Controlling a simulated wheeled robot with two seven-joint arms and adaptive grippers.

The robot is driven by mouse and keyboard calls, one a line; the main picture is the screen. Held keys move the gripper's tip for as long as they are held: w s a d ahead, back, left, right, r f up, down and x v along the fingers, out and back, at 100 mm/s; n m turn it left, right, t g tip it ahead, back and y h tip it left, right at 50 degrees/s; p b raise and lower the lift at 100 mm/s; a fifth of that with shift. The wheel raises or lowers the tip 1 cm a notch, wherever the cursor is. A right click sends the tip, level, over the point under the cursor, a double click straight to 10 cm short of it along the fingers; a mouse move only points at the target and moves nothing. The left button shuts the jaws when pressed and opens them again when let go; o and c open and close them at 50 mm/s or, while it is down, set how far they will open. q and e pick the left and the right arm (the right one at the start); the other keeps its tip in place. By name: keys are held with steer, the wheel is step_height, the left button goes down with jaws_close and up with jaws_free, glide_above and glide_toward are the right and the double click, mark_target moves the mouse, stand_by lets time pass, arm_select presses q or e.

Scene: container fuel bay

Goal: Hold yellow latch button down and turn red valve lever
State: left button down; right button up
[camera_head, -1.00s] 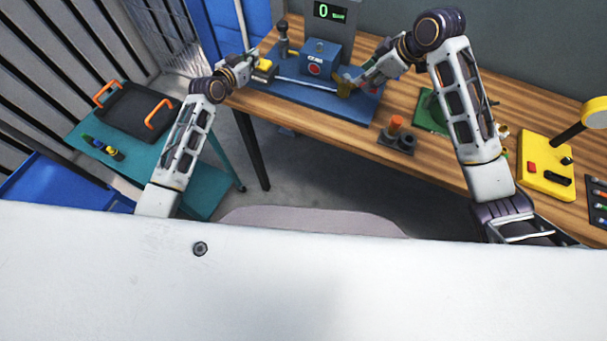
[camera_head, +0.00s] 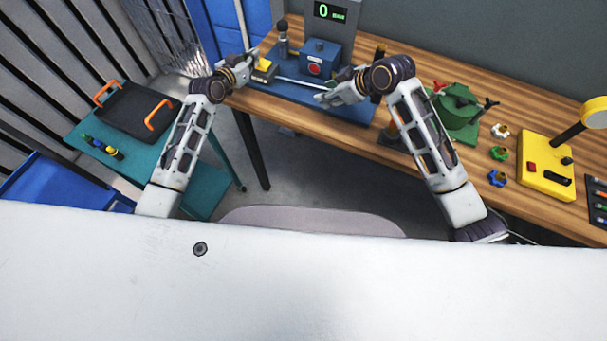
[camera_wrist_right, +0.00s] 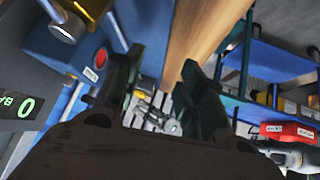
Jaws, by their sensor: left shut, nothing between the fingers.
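The yellow latch button (camera_head: 263,64) sits on a dark block at the left end of the blue base plate (camera_head: 345,109). My left gripper (camera_head: 253,57) is shut beside it, its tips at or just above the button; I cannot tell whether they touch. My right gripper (camera_head: 322,99) is over the front of the plate, right of the button. In the right wrist view its fingers (camera_wrist_right: 160,85) are apart with nothing held between them. The blue box (camera_head: 320,55) has a red round face (camera_head: 315,69). I cannot make out the red valve lever; my right arm hides part of the plate.
A display reading 0 (camera_head: 330,12) stands behind the box. A silver rod (camera_head: 300,82) crosses the plate. To the right are a green fixture (camera_head: 457,105), several coloured knobs and a yellow box (camera_head: 545,170). A teal cart (camera_head: 205,200) with a black tray (camera_head: 135,110) stands left.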

steer(key=s+a+f+m+y, duration=0.1)
steer(key=s+a+f+y, duration=0.15)
steer(key=a, duration=0.35)
steer(key=s+a+f+m+y, duration=0.1)
steer(key=s+a+f, duration=0.3)
steer(key=a, duration=0.2)
steer(key=s+d+f+m+g, duration=0.1)
steer(key=s+d+f+m, duration=0.1)
steer(key=f, duration=0.7)
steer(key=s+d+f+m+g+h, duration=0.1)
steer(key=s+d+f+m, duration=0.2)
steer(key=s+f, duration=0.3)
steer(key=shift+s+d+f+m, duration=0.25)
steer(key=shift+f+m, duration=0.25)
steer(key=shift+f, duration=0.95)
steer(key=shift+w, duration=0.1)
